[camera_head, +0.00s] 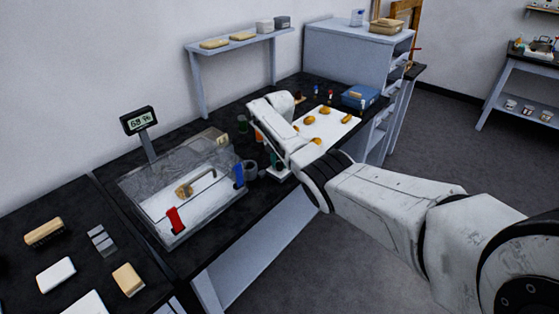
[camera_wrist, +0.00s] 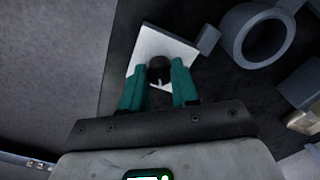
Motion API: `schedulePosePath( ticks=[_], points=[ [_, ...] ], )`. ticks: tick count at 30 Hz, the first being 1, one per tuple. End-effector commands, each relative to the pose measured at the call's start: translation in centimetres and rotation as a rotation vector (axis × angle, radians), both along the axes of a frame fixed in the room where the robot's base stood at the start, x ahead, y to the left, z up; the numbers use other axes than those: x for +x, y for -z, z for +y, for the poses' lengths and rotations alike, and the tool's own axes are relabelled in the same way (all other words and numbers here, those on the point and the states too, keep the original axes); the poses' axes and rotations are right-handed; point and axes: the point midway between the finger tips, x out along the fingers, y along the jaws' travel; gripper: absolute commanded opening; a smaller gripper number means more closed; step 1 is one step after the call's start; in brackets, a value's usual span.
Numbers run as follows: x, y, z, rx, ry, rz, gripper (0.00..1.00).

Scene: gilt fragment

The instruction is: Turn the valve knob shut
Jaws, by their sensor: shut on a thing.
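The valve knob (camera_wrist: 159,65) is dark and round, with a small pale mark on its near side. It sits on a white square plate (camera_wrist: 148,42) in the wrist view. My gripper (camera_wrist: 160,72) has its two teal fingers on either side of the knob, shut on it. In the head view my gripper (camera_head: 271,160) points down at the bench beside the clear case, and the knob is hidden there behind my fingers and wrist.
A grey ring (camera_wrist: 254,35) lies close to the plate. A clear case (camera_head: 160,190) with a "68 %" display (camera_head: 139,120) stands to the left. A white board (camera_head: 330,123) with gilt pieces lies behind my wrist.

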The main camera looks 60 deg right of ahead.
Motion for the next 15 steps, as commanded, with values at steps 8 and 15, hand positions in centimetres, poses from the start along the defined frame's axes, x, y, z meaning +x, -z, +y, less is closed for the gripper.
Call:
schedulePosePath(
  ticks=[8, 15],
  points=[
    [0.08, -0.14, 0.01, -0.001, -0.262, -0.002, 0.0],
    [0.07, -0.16, -0.05, -0.003, -0.49, -0.003, 0.0]
  ],
)
